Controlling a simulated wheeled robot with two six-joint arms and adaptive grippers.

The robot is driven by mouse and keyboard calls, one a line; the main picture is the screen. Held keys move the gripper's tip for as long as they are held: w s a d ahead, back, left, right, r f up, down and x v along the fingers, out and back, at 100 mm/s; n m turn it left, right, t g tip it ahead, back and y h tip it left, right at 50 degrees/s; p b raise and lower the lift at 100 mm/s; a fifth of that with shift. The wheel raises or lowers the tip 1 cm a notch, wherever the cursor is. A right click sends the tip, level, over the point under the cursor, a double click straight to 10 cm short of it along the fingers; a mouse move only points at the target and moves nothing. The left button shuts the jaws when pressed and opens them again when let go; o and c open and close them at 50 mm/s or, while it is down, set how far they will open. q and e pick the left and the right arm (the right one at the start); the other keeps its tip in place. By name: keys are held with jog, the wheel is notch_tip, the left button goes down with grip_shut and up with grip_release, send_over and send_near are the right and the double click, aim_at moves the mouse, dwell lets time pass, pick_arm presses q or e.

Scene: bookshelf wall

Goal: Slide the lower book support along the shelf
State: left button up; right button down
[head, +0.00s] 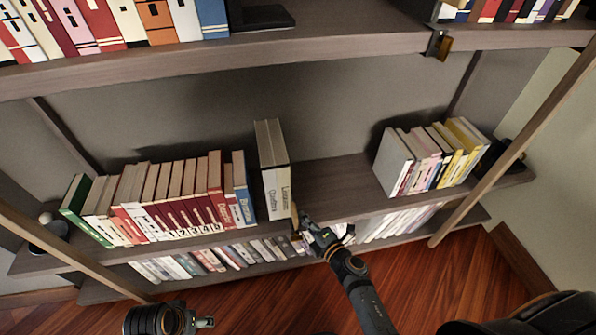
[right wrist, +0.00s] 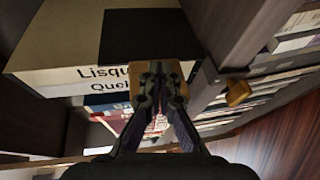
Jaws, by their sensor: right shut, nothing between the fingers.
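The lower book support shows as a small tan knob (head: 295,212) at the front of the middle shelf, beside two thick pale books (head: 273,165) standing together. In the right wrist view its dark plate (right wrist: 140,35) covers part of a pale book (right wrist: 60,50), and its tan knob (right wrist: 122,97) is behind my fingertips. My right gripper (head: 303,218) is shut and empty, its tips right at the knob; whether they touch it I cannot tell. It also shows in the right wrist view (right wrist: 158,70). Part of my left gripper (head: 205,322) shows low in the head view, jaws unclear.
A row of books (head: 160,200) stands left of the pale books, another group (head: 435,155) to the right. Bare shelf (head: 335,185) lies between. More books (head: 215,258) fill the shelf below. Another tan-knobbed support (head: 440,45) hangs at the upper shelf's edge. Slanted posts flank the shelves.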

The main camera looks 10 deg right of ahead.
jog(key=shift+a+p, duration=0.3)
jog(key=shift+a, duration=1.9)
jog(key=shift+d, duration=2.05)
